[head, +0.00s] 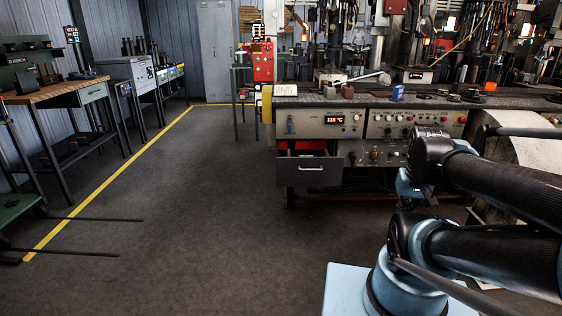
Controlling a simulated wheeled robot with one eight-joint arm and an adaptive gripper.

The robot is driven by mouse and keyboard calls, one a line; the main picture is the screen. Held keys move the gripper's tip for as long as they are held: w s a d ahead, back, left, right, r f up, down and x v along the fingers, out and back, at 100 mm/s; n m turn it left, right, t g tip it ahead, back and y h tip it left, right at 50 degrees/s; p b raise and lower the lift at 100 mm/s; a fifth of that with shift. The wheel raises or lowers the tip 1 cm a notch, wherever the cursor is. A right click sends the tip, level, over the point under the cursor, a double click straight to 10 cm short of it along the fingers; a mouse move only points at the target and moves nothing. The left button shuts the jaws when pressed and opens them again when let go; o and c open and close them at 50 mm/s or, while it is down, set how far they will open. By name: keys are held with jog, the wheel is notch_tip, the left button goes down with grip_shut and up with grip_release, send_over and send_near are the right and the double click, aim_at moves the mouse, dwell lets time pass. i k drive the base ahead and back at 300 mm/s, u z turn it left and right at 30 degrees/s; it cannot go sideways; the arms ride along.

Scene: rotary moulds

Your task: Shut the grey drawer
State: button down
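A grey drawer (308,171) with a pale bar handle sits under the left end of the long control bench. It stands pulled out from the bench front, and its dark open top shows behind its front panel. My arm is folded at the lower right of the head view, to the right of the drawer and apart from it. I cannot make out my gripper's fingers in this view.
The control bench (325,124) has a lit display, knobs and a top crowded with tools and blocks. A wooden workbench (52,90) stands at the left. A grey locker (216,50) stands at the back. The floor (190,215) before the drawer is clear.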

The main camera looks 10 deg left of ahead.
aim_at(290, 171)
jog(key=i, duration=1)
